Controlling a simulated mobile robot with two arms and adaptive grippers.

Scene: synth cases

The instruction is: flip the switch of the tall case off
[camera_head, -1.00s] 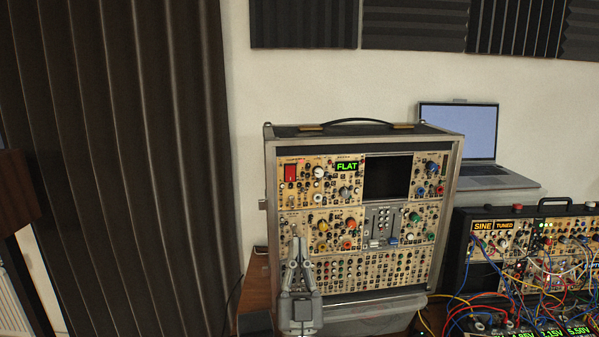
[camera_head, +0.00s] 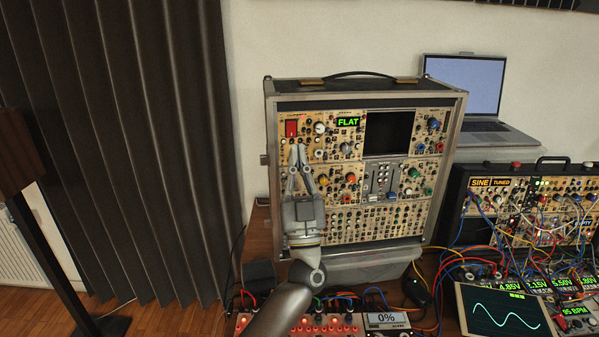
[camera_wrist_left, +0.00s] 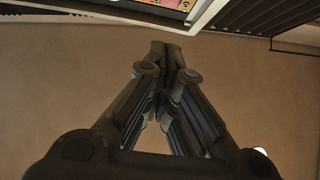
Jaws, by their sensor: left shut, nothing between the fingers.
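The tall case (camera_head: 457,150) stands upright on the wooden table, its panel full of knobs, jacks and sliders. A red switch (camera_head: 291,128) sits at the panel's upper left, beside a green display reading FLAT (camera_head: 348,122). My left gripper (camera_head: 297,147) is shut and empty, its fingertips just below the red switch in the head view. Whether the tips touch the panel cannot be told. In the left wrist view the closed fingertips (camera_wrist_left: 166,48) show against a plain tan background, with an edge of a panel at the top. My right gripper is not in view.
A laptop (camera_head: 466,84) stands behind the case on the right. A lower synth case (camera_head: 456,200) with many patch cables stands to the right. A waveform screen (camera_head: 505,310), a small 0% display (camera_head: 387,320) and loose cables fill the front. A dark curtain (camera_head: 130,150) hangs at left.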

